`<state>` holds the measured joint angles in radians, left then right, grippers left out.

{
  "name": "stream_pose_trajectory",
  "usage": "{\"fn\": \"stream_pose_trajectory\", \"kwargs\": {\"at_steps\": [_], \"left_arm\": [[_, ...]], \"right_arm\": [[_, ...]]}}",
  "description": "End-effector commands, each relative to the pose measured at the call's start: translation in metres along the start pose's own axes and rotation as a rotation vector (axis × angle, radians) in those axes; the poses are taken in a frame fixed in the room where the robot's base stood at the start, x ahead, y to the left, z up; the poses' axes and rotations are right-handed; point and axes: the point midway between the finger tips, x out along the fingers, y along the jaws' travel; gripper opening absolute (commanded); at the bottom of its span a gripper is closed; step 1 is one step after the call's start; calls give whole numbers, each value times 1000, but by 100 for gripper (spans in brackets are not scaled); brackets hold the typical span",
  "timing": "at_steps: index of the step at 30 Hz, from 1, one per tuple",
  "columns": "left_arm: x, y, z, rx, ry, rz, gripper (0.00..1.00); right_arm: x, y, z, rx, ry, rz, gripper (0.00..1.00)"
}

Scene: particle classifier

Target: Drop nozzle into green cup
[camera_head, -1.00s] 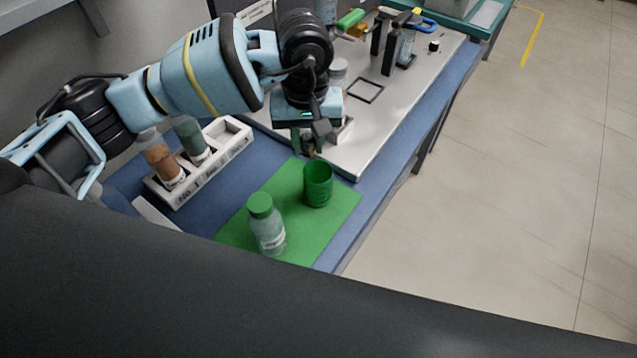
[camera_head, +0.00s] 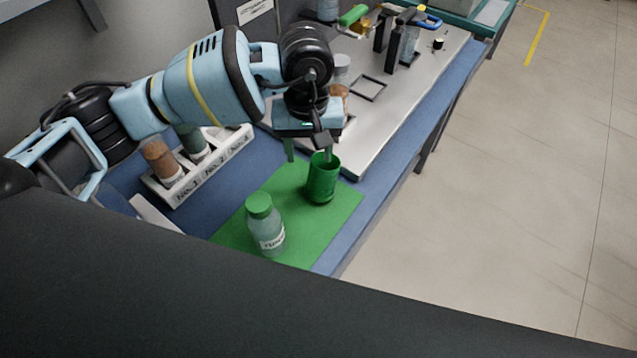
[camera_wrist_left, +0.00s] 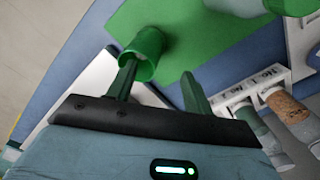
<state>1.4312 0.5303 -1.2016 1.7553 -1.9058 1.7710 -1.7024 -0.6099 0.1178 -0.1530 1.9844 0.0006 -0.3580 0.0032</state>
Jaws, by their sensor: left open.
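The green cup (camera_head: 322,186) stands upright on the green mat (camera_head: 318,226). My left gripper (camera_head: 309,154) is open, its fingers pointing down and spread apart. One finger is over the cup's mouth and the other is to the left, outside the cup. In the left wrist view my left gripper (camera_wrist_left: 160,74) shows nothing between its fingers, and one fingertip overlaps the mouth of the green cup (camera_wrist_left: 150,44). I cannot make out the nozzle; the cup's inside is mostly hidden. My right gripper is not in view.
A clear bottle with a green cap (camera_head: 267,228) stands on the mat in front of the cup. A white numbered rack (camera_head: 208,172) with filled bottles is at the left. A grey platform (camera_head: 385,112) with fixtures lies behind. The floor at right is clear.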

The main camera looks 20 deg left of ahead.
Motion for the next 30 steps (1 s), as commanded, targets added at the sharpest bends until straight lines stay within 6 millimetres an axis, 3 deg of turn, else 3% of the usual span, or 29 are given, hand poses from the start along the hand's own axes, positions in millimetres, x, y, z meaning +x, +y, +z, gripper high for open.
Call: {"fn": "stream_pose_trajectory", "kwargs": {"at_steps": [5, 18, 30], "left_arm": [[-11, 1, -1, 0, 2, 2, 51], [-72, 0, 0, 0, 1, 1, 51], [-78, 0, 0, 0, 0, 0, 51]], "right_arm": [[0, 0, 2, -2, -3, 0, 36], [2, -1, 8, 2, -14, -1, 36], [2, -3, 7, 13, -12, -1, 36]]}}
